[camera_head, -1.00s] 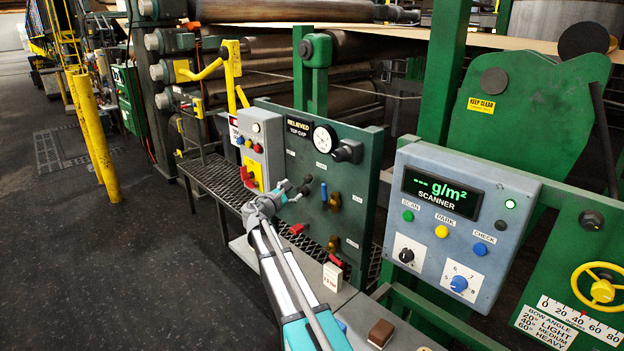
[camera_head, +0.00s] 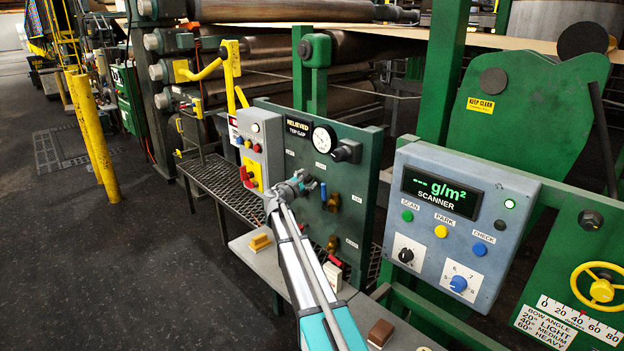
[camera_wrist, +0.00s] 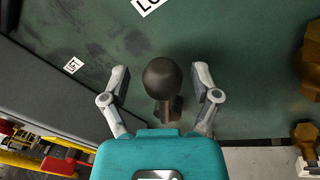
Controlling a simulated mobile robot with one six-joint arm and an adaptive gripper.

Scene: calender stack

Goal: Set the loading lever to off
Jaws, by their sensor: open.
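The lever with a dark round knob (camera_wrist: 162,78) stands out from the green panel in the wrist view. A label starting "LO" (camera_wrist: 148,4), cut off by the frame edge, is above it. My gripper (camera_wrist: 160,85) is open, with one finger on each side of the knob. The lever's setting cannot be read.
A blue-handled lever (camera_head: 323,191) and brass valves (camera_head: 333,203) are just right of my gripper. A grey box with a yellow plate (camera_head: 250,165) is close on the left. The scanner box (camera_head: 425,255) stands farther right. A bench (camera_head: 241,244) runs below.

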